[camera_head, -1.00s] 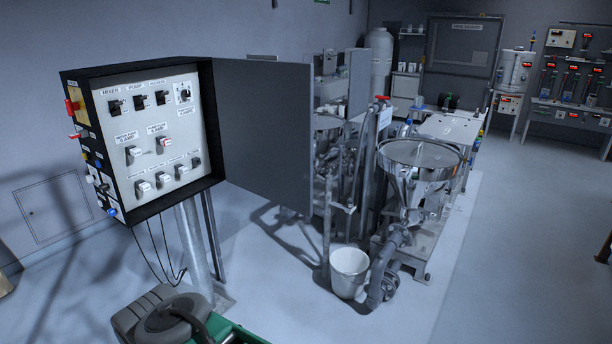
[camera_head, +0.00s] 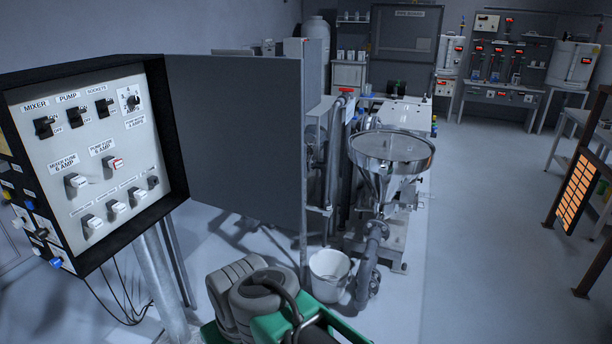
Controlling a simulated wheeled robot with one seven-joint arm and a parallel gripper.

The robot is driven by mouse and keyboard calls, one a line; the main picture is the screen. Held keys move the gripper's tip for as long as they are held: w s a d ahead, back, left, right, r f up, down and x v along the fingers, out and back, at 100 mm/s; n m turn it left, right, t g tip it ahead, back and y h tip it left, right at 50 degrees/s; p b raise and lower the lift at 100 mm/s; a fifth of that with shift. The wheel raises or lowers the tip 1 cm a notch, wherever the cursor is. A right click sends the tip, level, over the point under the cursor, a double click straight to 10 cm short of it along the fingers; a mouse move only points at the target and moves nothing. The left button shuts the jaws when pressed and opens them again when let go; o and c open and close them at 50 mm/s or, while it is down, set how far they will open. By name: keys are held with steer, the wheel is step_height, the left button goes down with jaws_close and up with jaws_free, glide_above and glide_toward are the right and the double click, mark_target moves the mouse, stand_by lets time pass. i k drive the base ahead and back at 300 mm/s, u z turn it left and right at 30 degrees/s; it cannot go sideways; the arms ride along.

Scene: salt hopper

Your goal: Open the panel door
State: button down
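The control panel (camera_head: 85,150) is a black-framed box on a post at the left, with a white face carrying switches and fuse holders. Its panel door (camera_head: 235,140) is a flat grey sheet. It stands swung wide open to the right of the box, hinged at the box's right edge, and the switches are uncovered. My grey and green arm parts (camera_head: 262,300) show at the bottom centre, below the door. My gripper's fingers are not visible.
A steel hopper (camera_head: 390,165) on pipework stands right of the door, with a white bucket (camera_head: 329,275) on the floor before it. A dark rack with orange slots (camera_head: 578,190) stands at the right. The floor (camera_head: 490,240) between is clear.

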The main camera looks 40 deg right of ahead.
mark_target(238, 113)
steer(key=u, duration=0.2)
steer(key=i, duration=0.9)
steer(key=u, duration=0.55)
